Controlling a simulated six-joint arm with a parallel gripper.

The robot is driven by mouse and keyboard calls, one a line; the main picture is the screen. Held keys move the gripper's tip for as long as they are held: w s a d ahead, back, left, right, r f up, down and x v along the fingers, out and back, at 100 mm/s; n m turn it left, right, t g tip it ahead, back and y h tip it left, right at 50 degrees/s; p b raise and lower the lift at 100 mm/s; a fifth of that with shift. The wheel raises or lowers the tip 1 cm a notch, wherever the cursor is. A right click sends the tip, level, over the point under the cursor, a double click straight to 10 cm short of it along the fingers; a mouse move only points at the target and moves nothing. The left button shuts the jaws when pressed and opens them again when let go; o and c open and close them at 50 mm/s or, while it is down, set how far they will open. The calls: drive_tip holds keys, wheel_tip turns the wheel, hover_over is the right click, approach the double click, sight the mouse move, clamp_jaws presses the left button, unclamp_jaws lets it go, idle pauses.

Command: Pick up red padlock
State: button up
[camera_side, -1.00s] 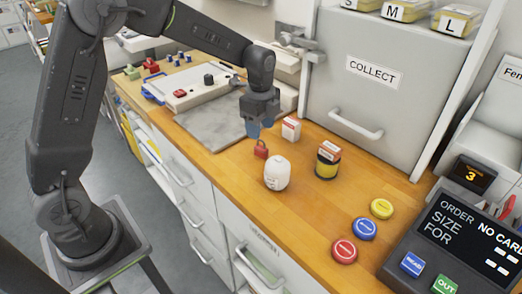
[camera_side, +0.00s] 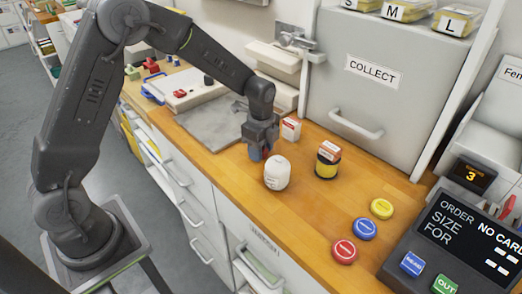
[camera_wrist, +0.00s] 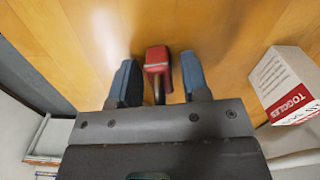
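The red padlock (camera_wrist: 157,62) stands on the wooden counter (camera_wrist: 240,25). In the wrist view it sits between the two blue fingertips of my gripper (camera_wrist: 157,82), with a visible gap on each side. My gripper is open around it. In the side view my gripper (camera_side: 258,152) is down at the counter, and its fingers hide most of the padlock; only a bit of red (camera_side: 266,153) shows.
A white and red box (camera_side: 291,129) marked TOGGLES in the wrist view (camera_wrist: 285,85) is near. A dark jar with a yellow band (camera_side: 326,168) carries another small box (camera_side: 329,149). Coloured buttons are at the right.

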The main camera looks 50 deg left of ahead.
clamp_jaws()
drive_tip(key=shift+r, duration=0.15)
